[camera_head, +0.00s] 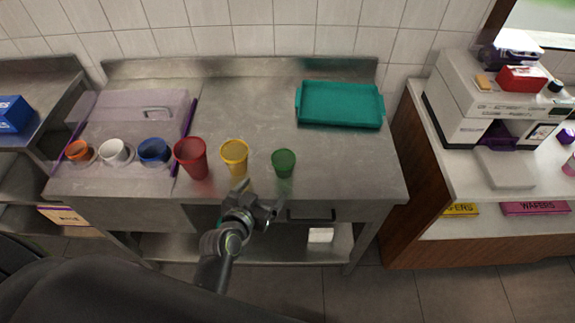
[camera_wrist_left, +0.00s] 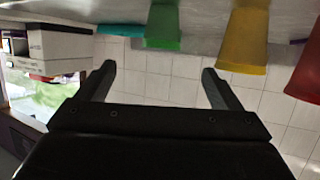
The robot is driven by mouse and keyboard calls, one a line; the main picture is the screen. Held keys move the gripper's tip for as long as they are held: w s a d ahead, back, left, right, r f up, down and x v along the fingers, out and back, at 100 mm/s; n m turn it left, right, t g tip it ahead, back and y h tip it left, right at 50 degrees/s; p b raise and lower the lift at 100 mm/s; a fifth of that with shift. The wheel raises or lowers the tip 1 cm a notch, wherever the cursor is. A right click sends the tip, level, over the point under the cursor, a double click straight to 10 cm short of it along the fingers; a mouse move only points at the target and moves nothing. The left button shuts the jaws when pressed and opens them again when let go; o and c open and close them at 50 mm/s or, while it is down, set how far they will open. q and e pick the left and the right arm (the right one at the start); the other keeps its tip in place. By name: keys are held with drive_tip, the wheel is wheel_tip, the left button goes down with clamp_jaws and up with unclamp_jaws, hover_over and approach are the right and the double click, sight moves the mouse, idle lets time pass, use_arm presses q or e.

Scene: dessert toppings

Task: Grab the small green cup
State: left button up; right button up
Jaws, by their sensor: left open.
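The small green cup (camera_head: 284,163) stands upright on the steel counter, right of the yellow cup, in the head view. My left gripper (camera_head: 264,202) is open and empty, in front of the counter's front edge, a little left of and nearer than the green cup. The left wrist view is upside down; there the green cup (camera_wrist_left: 163,27) is at the top, beyond the two spread fingers (camera_wrist_left: 158,80) and apart from them. My right gripper is not in view.
Left of the green cup stand a yellow cup (camera_head: 234,157) and a red cup (camera_head: 192,158). A teal tray (camera_head: 340,125) lies at the back right. The counter (camera_head: 350,160) right of the green cup is clear.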

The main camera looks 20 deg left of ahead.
use_arm(q)
drive_tip(key=b, duration=0.4)
approach(287, 157)
drive_tip(key=shift+w+d+f, duration=0.35)
drive_tip(key=shift+w+f, duration=0.25)
drive_tip(key=shift+w, duration=0.25)
drive_tip(key=b+x, duration=0.3)
drive_tip(key=x, duration=0.1)
drive_tip(key=shift+w+a, duration=0.15)
drive_tip(key=shift+w, duration=0.1)
drive_tip(key=shift+w+f+b, duration=0.1)
drive_tip(key=shift+w+b, duration=0.2)
drive_tip(key=shift+w, duration=0.05)
drive_tip(key=shift+c, duration=0.5)
drive_tip(key=c, duration=0.9)
